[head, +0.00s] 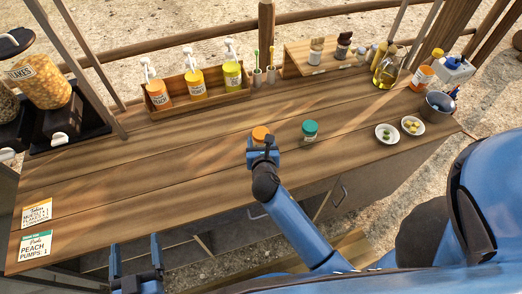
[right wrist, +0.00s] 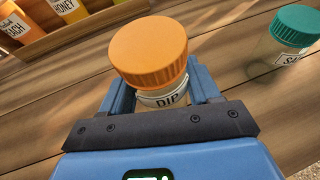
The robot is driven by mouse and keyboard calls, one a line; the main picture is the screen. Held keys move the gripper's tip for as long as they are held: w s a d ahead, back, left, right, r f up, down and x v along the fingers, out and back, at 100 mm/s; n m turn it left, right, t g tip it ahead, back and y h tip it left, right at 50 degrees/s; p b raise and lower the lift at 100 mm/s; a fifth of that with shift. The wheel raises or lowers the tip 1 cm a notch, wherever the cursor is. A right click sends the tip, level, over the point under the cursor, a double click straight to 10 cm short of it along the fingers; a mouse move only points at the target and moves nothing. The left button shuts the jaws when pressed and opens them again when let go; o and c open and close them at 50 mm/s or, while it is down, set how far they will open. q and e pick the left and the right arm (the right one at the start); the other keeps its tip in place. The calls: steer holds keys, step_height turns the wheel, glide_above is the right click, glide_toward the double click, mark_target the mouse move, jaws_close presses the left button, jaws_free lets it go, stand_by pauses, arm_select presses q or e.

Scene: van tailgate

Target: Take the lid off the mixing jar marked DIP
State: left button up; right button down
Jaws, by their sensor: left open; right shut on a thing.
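The mixing jar marked DIP (right wrist: 172,100) stands on the counter with its orange ribbed lid (right wrist: 150,50) on top. In the head view the orange lid (head: 261,133) shows near the middle of the counter. My right gripper (head: 263,152) is shut on the jar's body, below the lid; its fingers (right wrist: 165,92) lie on both sides of the jar in the right wrist view. The lower part of the jar is hidden by the gripper. My left gripper (head: 135,244) is open and empty at the counter's front edge, left of and well apart from the jar.
A teal-lidded jar (head: 310,131) stands just right of the DIP jar. A wooden rack (head: 205,105) with several pump bottles is behind. Two small dishes (head: 388,134) lie to the right. Two recipe cards (head: 34,245) lie at far left. The counter's left middle is clear.

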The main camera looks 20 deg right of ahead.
steer(key=shift+f+b, duration=0.4)
steer(key=shift+f, duration=1.75)
steer(key=shift+f, duration=0.15)
steer(key=shift+c, duration=1.2)
jaws_free()
steer(key=shift+r, duration=0.2)
steer(key=v, duration=1.2)
steer(key=shift+f+b, duration=0.1)
steer(key=shift+b, duration=0.2)
